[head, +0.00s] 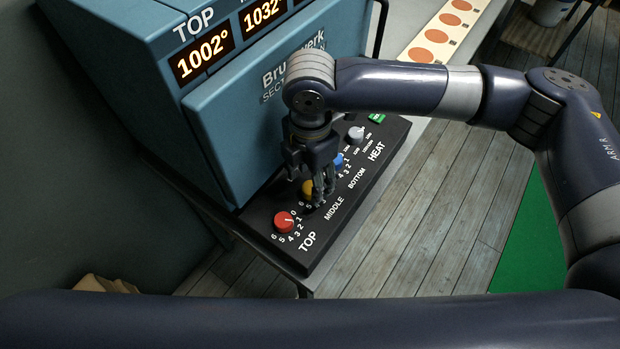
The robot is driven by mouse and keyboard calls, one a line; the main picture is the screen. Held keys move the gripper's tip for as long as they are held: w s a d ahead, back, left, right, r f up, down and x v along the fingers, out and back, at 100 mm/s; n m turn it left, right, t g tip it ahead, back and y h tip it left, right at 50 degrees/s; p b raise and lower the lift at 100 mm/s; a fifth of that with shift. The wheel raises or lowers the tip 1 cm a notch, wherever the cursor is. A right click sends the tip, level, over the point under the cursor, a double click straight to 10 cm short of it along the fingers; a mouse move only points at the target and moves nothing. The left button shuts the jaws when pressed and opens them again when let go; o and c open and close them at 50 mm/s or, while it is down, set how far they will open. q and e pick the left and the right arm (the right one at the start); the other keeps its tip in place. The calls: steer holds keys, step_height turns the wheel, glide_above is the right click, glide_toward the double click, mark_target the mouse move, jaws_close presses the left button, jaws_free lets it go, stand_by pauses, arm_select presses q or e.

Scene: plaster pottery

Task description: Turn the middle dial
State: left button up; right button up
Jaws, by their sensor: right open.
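The middle dial is a yellow knob (308,188) on the black control panel (375,186) below the blue kiln, by the label MIDDLE. My right gripper (318,194) points down at this dial and partly hides it. Its fingers are open around or just beside the knob; I cannot tell whether they touch it. The red TOP dial (284,221) is to the lower left, clear of the gripper. The blue BOTTOM dial (337,160) is to the upper right, partly hidden by the gripper. My left gripper is not in view.
A grey HEAT knob (356,133) and a green switch (377,117) sit at the panel's far end. The blue kiln (235,120) rises right behind the panel and shows 1002° and 1032°. The wooden floor (420,225) to the right is clear, with a green mat (530,240) beyond.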

mark_target(310, 190)
step_height(310, 190, down, 2)
steer(key=shift+f, duration=0.25)
steer(key=c, duration=1.1)
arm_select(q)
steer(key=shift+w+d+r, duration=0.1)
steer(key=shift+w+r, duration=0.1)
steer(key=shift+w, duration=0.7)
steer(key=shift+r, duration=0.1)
